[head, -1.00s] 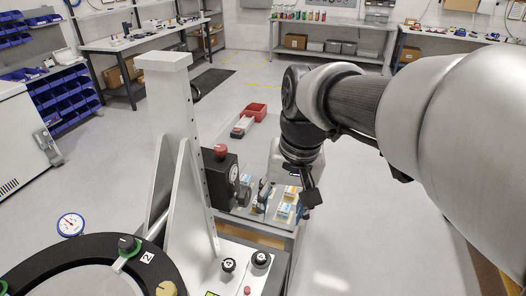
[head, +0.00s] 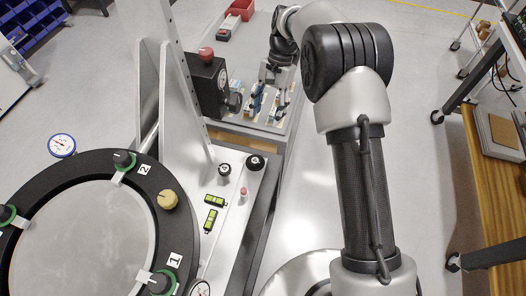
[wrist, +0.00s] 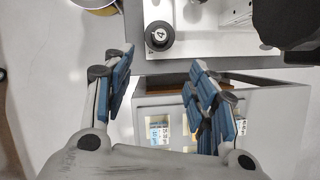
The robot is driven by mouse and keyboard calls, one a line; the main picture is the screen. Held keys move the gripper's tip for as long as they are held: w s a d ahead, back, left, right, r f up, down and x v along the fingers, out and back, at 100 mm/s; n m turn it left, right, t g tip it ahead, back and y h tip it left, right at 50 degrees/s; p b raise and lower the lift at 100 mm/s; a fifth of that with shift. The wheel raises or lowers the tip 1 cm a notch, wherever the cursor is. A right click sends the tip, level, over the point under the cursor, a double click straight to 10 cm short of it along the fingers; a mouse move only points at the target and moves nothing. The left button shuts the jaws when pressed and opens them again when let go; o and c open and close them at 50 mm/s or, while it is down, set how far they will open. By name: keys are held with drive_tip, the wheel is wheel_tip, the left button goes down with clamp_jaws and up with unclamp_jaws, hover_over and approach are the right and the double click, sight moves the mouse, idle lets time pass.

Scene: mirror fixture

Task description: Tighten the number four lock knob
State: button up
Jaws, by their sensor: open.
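A black round knob with a white 4 on its top (wrist: 160,36) stands near the edge of a pale metal plate (wrist: 196,42) in the wrist view. My gripper (wrist: 161,66) is open, with its two blue-padded fingers apart and nothing between them. The knob lies beyond the fingertips, between their two lines, and is not touched. In the head view, two black knobs, one left (head: 224,170) and one right (head: 256,162), stand on the fixture's base plate; their numbers are not readable there. My gripper (head: 272,76) is small and partly hidden at the far end of my arm.
A black ring (head: 182,210) with green-based knobs and labels 1 and 2 surrounds the mirror (head: 85,240). Two green levels (head: 212,215) sit on the plate. Clear floor (head: 420,160) lies right of my arm.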

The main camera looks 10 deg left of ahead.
sight(256, 160)
drive_tip(key=b+x, duration=0.3)
drive_tip(key=x, duration=1.4)
drive_tip(key=shift+b, duration=0.4)
drive_tip(key=c, duration=1)
drive_tip(key=shift+c, duration=0.2)
